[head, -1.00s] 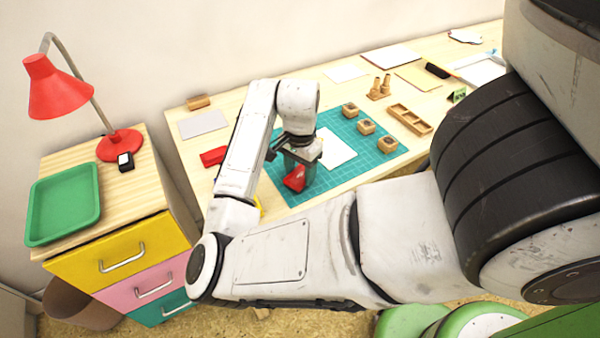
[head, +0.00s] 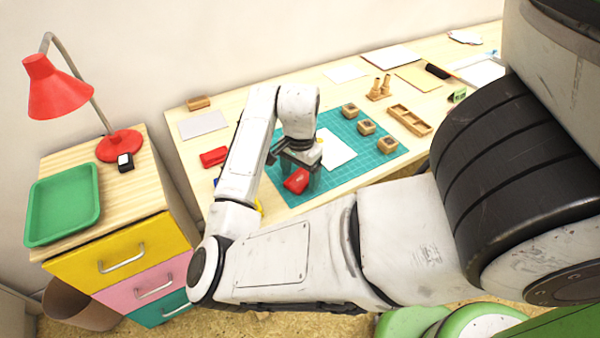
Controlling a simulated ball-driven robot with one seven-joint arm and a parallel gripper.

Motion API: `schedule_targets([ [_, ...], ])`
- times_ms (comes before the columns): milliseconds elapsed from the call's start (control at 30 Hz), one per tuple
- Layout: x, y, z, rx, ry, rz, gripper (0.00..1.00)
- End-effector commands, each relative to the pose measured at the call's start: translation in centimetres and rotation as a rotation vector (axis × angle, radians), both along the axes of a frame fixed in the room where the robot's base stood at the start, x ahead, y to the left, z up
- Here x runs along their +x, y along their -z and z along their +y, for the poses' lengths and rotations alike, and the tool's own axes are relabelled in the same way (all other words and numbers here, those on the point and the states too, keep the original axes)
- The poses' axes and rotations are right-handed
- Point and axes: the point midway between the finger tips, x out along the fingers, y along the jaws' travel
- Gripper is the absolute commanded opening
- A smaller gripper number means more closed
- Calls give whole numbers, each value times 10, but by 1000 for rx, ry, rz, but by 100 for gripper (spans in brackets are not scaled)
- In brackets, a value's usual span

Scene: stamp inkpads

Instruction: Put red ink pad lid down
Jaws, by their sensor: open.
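The red ink pad lid (head: 297,181) is at the left part of the teal cutting mat (head: 345,184), below my gripper, and looks nearly flat. My gripper (head: 301,175) points down with its fingers open around or just beside the lid; I cannot tell whether they touch it. Another red block-like item (head: 214,156), perhaps the red ink pad, lies on the table left of my arm. Small blue and yellow bits show beside my arm, mostly hidden by it.
White paper (head: 335,150) and several wooden stamps (head: 366,127) lie on the mat. A wooden tray (head: 410,120) is at its right edge. A drawer cabinet with a green tray (head: 63,204) and red lamp (head: 121,145) stands left.

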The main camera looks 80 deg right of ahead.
Motion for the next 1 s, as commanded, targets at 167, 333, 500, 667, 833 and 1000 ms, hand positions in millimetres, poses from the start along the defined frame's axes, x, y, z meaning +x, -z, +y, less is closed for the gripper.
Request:
schedule_targets([
  [167,0,-20,-1,-1,2,-3,80],
  [333,0,-55,-1,-2,3,-2,80],
  [500,1,-91,-1,0,3,-5,80],
  [667,1,-112,0,0,2,-3,80],
  [833,0,-121,0,0,1,-1,80],
  [1000,0,-122,0,0,0,0,80],
])
